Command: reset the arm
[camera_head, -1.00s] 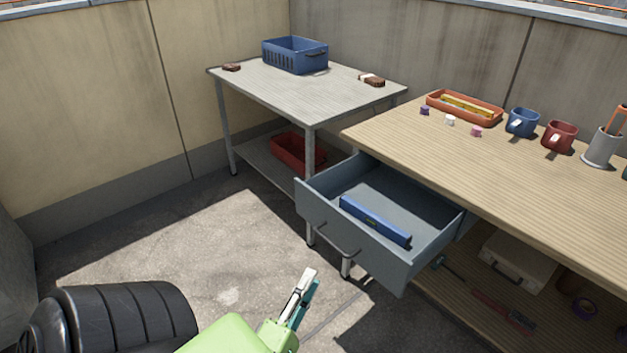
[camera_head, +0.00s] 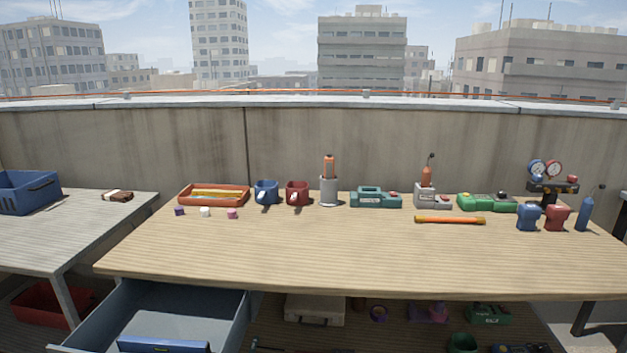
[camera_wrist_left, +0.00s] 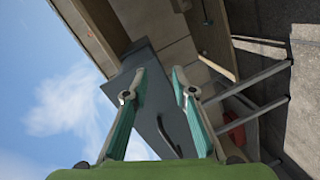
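My left gripper (camera_wrist_left: 160,105) shows only in the left wrist view. Its two teal-padded fingers are spread apart with nothing between them. The grey drawer (camera_wrist_left: 155,75) lies beyond the fingers, with its dark handle (camera_wrist_left: 168,132) between and past them; the wrist picture is strongly tilted. In the head view the drawer (camera_head: 225,310) is pulled out below the bench at lower left, with a blue case (camera_head: 160,345) inside, cut off by the bottom edge. Neither gripper is in the head view. My right gripper is not seen.
The wooden workbench (camera_head: 330,255) has a clear front strip. An orange tray (camera_head: 213,201), mugs, an orange-yellow rod (camera_head: 449,220) and several tools stand towards its back. A grey side table (camera_head: 60,235) with a blue crate (camera_head: 25,192) is at left. Below the bench is a shelf of items.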

